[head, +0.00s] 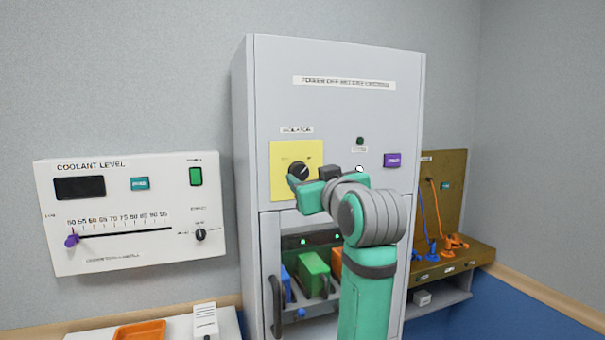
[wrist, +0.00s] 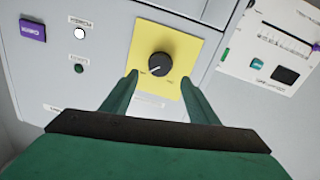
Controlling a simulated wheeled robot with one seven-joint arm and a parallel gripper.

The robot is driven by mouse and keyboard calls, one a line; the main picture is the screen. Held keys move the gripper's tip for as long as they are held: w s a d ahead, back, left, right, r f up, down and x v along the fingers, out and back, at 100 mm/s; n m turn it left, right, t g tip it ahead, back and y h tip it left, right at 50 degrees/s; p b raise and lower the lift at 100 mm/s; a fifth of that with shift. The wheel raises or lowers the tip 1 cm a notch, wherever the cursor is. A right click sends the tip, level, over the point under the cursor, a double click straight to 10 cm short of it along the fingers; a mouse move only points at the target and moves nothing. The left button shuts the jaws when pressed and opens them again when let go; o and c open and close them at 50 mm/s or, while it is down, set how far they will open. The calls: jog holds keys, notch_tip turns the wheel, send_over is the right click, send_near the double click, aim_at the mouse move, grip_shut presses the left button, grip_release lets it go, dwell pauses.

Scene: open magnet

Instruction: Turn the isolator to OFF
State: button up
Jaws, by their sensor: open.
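The isolator is a black round knob on a yellow plate (head: 283,158), set on the front of the grey cabinet. In the head view the knob (head: 298,169) is partly covered by my gripper. In the wrist view the knob (wrist: 160,65) sits in the upper middle, with a pale pointer line aimed to the lower left. Small labels beside it are too blurred to read. My gripper (wrist: 160,80) is open, with one green finger on each side below the knob; it looks apart from the knob, and nothing is between the fingers.
The grey cabinet (head: 340,60) has a purple button (head: 392,160) and a dark green lamp (head: 360,141). Below is an open bay with a green block (head: 313,270). A coolant panel (head: 130,190) is on the left wall, and a brown board with tools (head: 445,200) on the right.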

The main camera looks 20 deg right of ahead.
aim_at(301, 171)
jog(key=w, duration=0.6)
jog(key=shift+w+d, duration=0.1)
jog(key=shift+w, duration=0.3)
jog(key=shift+a, duration=0.3)
jog(key=shift+s+d, duration=0.1)
jog(key=shift+d, duration=0.3)
jog(key=shift+c, duration=0.9)
jog(key=shift+s, duration=0.1)
jog(key=c, duration=0.9)
